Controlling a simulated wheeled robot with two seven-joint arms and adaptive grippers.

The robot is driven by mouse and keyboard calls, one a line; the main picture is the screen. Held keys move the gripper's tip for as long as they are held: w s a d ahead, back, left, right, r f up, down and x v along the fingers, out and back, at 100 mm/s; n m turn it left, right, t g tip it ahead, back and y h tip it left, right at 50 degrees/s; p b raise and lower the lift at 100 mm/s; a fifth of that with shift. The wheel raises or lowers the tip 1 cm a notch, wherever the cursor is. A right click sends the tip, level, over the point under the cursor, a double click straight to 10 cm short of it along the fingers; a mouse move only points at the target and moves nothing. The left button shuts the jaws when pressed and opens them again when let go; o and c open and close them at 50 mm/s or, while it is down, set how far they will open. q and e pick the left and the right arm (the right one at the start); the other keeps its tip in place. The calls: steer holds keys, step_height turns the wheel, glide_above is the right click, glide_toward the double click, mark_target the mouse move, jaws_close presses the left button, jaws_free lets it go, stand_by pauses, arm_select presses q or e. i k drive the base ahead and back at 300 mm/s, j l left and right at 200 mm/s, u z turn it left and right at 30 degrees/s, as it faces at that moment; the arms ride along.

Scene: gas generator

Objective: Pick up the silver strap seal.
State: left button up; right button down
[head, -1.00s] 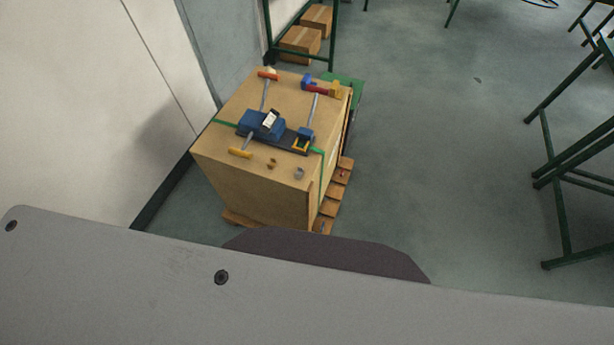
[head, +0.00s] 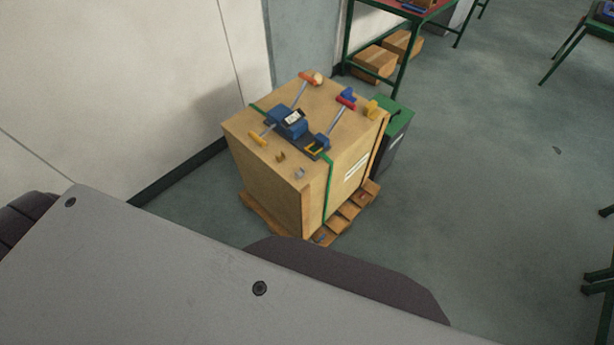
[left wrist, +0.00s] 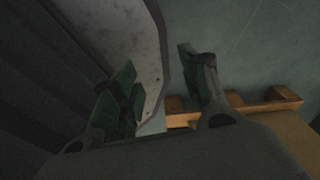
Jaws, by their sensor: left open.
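The silver strap seal (head: 299,173) is a small grey piece lying on the near corner of the top of a cardboard-brown crate (head: 262,190). A small brass-coloured piece (head: 281,156) lies just left of and behind it. In the left wrist view my left gripper (left wrist: 160,72) is open, with nothing between its fingers. There it hangs above the floor beside the wooden pallet (left wrist: 252,107); the seal does not show in that view. Neither gripper shows in the head view.
A blue strapping tool (head: 291,122) and several coloured-handled tools lie on the crate, with a green strap (head: 329,190) around it. A white wall (head: 120,90) stands left, and a green-topped dark box (head: 394,135) behind right.

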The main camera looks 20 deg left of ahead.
mark_target(298, 175)
steer(key=i+l+u, duration=0.25)
steer(key=l, duration=0.4)
steer(key=l+u, duration=0.3)
steer(key=l, duration=0.35)
